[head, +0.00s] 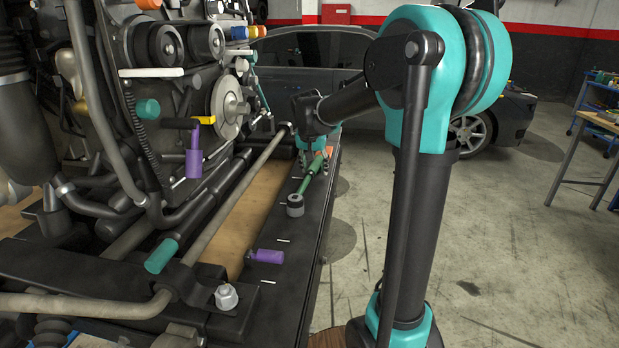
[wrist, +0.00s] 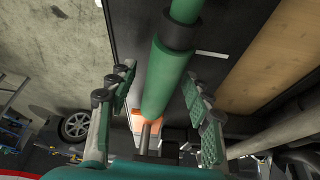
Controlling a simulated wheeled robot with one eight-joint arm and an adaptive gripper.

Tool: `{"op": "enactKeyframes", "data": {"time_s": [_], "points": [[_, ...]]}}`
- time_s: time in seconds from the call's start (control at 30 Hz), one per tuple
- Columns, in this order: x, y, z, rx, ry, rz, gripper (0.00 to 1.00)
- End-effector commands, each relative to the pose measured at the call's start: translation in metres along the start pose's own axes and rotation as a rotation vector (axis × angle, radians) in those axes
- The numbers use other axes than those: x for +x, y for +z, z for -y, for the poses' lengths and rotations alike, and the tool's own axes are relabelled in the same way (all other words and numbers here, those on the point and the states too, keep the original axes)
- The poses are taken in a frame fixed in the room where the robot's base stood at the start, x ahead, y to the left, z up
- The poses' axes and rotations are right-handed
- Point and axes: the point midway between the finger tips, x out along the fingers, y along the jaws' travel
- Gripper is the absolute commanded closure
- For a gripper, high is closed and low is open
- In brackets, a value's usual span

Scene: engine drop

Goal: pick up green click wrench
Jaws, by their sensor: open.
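The green click wrench (head: 314,166) lies lengthwise on the black rail beside the engine, with its dark round head (head: 295,205) toward me. In the wrist view the wrench's green handle (wrist: 166,80) runs down between the fingers. My gripper (head: 311,178) is open over the handle. In the wrist view my gripper (wrist: 160,92) has one green-padded finger on each side of the handle, with a gap on both sides. The fingers hide part of the wrench in the head view.
A purple-handled tool (head: 266,256) lies on the black rail (head: 285,290) nearer me. The large engine (head: 160,90) fills the left. An orange-and-white object (wrist: 148,122) shows below the handle. A parked car (head: 325,75) stands behind. Open floor (head: 520,250) lies right.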

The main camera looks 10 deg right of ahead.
Motion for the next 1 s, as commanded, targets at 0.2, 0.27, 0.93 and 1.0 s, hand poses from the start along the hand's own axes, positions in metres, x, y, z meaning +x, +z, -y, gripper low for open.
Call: {"op": "enactKeyframes", "data": {"time_s": [0.2, 0.27, 0.93, 1.0], "points": [[-0.0003, 0.0001, 0.0001, 0.000, 0.000, 0.000, 0.50], [-0.0001, 0.0002, 0.0001, 0.000, 0.000, 0.000, 0.50], [0.0042, 0.0020, 0.0001, 0.000, 0.000, 0.000, 0.51], [0.0042, 0.0020, 0.0001, 0.000, 0.000, 0.000, 0.60]]}}
